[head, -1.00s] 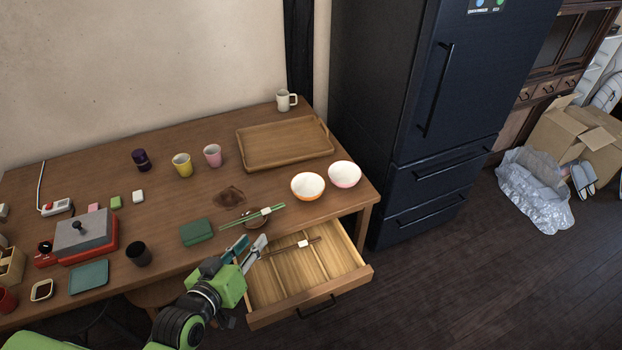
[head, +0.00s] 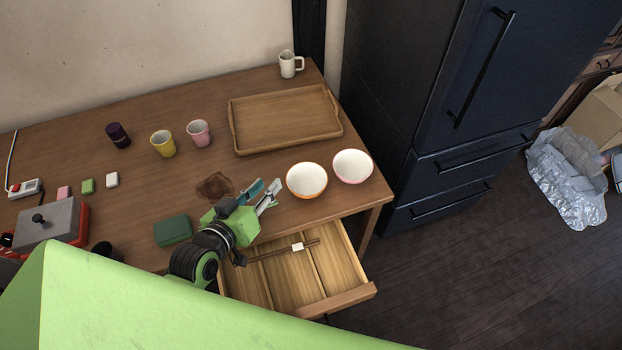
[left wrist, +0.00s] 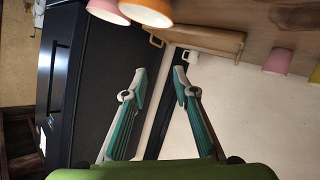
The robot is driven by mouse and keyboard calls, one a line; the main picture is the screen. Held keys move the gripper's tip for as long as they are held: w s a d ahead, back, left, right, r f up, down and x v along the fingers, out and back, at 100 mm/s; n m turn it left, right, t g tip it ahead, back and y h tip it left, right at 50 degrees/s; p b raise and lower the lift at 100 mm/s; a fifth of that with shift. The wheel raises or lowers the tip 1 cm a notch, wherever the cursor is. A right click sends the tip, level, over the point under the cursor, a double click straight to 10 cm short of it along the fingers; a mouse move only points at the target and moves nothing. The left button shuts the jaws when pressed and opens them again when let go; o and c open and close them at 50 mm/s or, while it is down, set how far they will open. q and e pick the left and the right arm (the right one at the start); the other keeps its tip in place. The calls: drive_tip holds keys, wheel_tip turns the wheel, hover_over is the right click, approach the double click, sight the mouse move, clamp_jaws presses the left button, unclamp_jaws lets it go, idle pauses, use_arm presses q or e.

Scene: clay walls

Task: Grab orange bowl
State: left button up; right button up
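The orange bowl (head: 306,181), white inside with an orange rim, stands upright near the table's right front corner. In the left wrist view the orange bowl (left wrist: 148,10) shows at the top edge, partly cut off. My left gripper (head: 267,190) is just left of the bowl in the head view, apart from it. In the left wrist view my left gripper (left wrist: 160,80) has its two fingers spread with nothing between them. My right gripper is not in view.
A pink-rimmed bowl (head: 352,167) stands close to the right of the orange one. A wooden tray (head: 285,118) lies behind them. An open drawer (head: 345,300) with brown chopsticks juts out below. A dark fridge (head: 400,110) stands at the right.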

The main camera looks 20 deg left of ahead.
use_arm(q)
wheel_tip(320, 180, down, 5)
drive_tip(key=b, duration=0.5)
approach(292, 171)
drive_tip(key=shift+w+d+p, duration=0.35)
drive_tip(key=shift+w+d, duration=0.05)
drive_tip(key=shift+w, duration=0.3)
drive_tip(key=shift+a+f+x, duration=0.1)
drive_tip(key=shift+f+x, duration=0.1)
drive_tip(key=shift+x, duration=1.4)
drive_tip(key=shift+a+f+x, duration=0.1)
drive_tip(key=shift+f+x, duration=0.1)
drive_tip(key=shift+x, duration=1.35)
drive_tip(key=shift+s+r, duration=0.1)
clamp_jaws()
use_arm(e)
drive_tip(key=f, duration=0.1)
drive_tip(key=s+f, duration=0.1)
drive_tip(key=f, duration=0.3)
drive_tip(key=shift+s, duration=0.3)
